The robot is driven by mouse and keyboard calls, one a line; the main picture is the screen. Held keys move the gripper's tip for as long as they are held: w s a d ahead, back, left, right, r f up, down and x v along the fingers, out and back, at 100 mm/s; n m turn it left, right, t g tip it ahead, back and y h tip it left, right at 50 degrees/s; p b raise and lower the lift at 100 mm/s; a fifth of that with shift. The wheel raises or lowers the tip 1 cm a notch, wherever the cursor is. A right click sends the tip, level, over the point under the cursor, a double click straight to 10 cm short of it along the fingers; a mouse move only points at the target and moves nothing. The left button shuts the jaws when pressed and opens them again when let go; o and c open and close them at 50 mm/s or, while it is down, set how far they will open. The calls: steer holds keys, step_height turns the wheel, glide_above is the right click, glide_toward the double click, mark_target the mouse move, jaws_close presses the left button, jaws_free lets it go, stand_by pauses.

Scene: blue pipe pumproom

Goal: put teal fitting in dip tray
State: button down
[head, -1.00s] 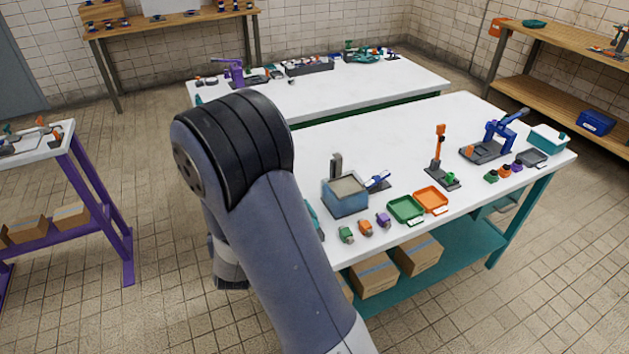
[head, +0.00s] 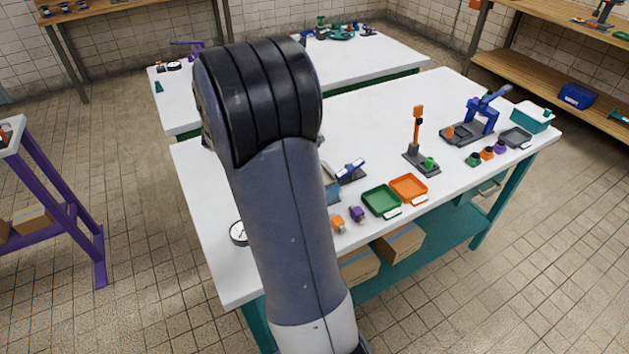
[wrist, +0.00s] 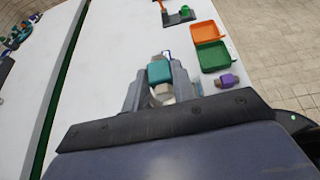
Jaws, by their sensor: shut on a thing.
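The teal fitting (wrist: 159,72) is between the fingers of my gripper (wrist: 157,84) in the wrist view, with a pale tan part below it. My gripper is shut on it and appears above the white bench. In the head view my arm hides the gripper and fitting. A blue box (head: 333,193) shows only as an edge beside my arm; it was seen earlier with a grey top inside. No label tells me which container is the dip tray.
A green tray (head: 381,201) and an orange tray (head: 408,188) lie on the white bench. Orange (head: 338,223) and purple (head: 357,213) fittings sit at its front edge.

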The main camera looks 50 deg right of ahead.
steer(key=shift+m+g, duration=0.3)
steer(key=f, duration=0.3)
steer(key=s+f, duration=0.1)
steer(key=f, duration=0.1)
steer(key=shift+d, duration=0.15)
steer(key=shift+f+b, duration=0.35)
steer(key=shift+f, duration=2.1)
steer(key=shift+f, duration=0.1)
steer(key=shift+f, duration=0.15)
steer(key=c, duration=1.5)
jaws_free()
steer(key=shift+o, duration=0.2)
steer(key=shift+r, duration=0.25)
steer(key=v, duration=1.2)
